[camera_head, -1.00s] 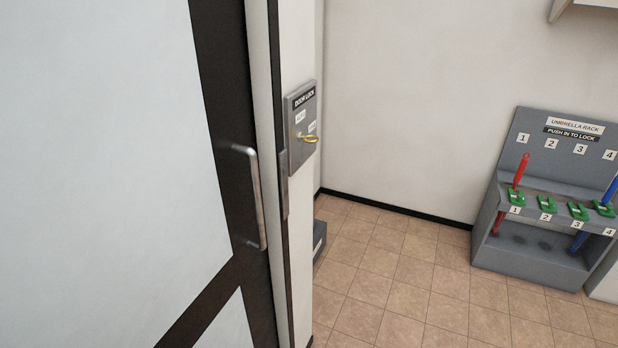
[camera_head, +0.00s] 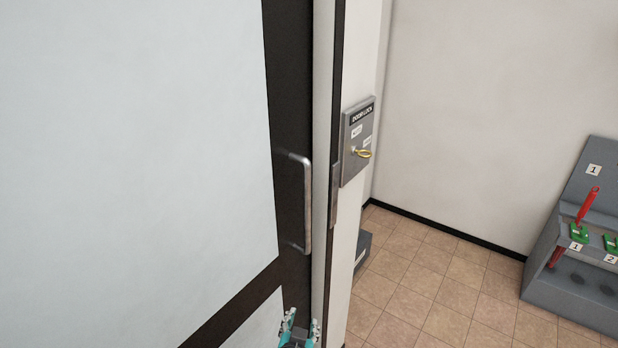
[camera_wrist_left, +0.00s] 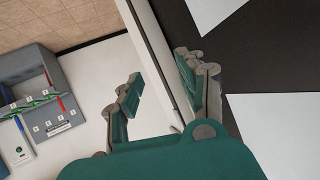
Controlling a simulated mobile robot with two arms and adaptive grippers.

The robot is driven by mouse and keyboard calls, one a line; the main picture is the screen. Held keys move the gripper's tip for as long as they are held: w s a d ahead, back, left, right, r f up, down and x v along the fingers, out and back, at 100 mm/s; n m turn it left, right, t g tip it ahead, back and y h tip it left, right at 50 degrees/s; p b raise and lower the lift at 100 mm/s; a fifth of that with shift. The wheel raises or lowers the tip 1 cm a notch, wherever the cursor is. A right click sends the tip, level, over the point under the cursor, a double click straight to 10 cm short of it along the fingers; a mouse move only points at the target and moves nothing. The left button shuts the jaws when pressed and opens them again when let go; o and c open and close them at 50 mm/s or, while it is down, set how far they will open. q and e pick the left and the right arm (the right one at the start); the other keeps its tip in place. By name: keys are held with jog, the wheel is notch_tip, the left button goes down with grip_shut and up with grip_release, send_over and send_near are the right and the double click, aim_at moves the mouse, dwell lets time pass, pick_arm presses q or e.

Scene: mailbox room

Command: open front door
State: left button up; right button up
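The front door (camera_head: 130,150) has pale panels in a dark frame and fills the left of the head view. It looks shut. A silver vertical bar handle (camera_head: 307,205) stands on its dark right stile. My left gripper (camera_head: 301,324) shows at the bottom of the head view, below the handle and apart from it. In the left wrist view its teal fingers (camera_wrist_left: 160,84) are spread with nothing between them. The dark door frame and pale door post lie beyond them. The handle cannot be made out in that view. My right gripper is not in view.
A grey door lock box (camera_head: 351,172) with a yellow key (camera_head: 364,154) is on the wall right of the door. A grey umbrella rack (camera_head: 560,300) with a red umbrella (camera_head: 588,205) stands at the right. The tiled floor (camera_head: 430,275) between is clear.

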pick_arm(q)
notch_tip(320, 180, up, 18)
jog(key=w+d+n+t, duration=0.2)
jog(key=t, duration=0.2)
jog(key=n+t+y+p, duration=0.1)
jog(key=t, duration=0.1)
send_near(307, 184)
jog(key=w+p, duration=0.1)
jog(key=w, duration=0.2)
jog(key=w+p, duration=0.2)
jog(key=w, duration=0.1)
jog(key=w+p, duration=0.2)
jog(key=w, duration=0.1)
jog(key=shift+w+d+r, duration=0.2)
jog(key=shift+w+r, duration=0.05)
jog(key=shift+r, duration=0.05)
jog(key=shift+w, duration=0.7)
jog(key=shift+f, duration=0.1)
grip_shut()
jog(key=shift+w+f, duration=0.1)
jog(key=shift+f, duration=0.05)
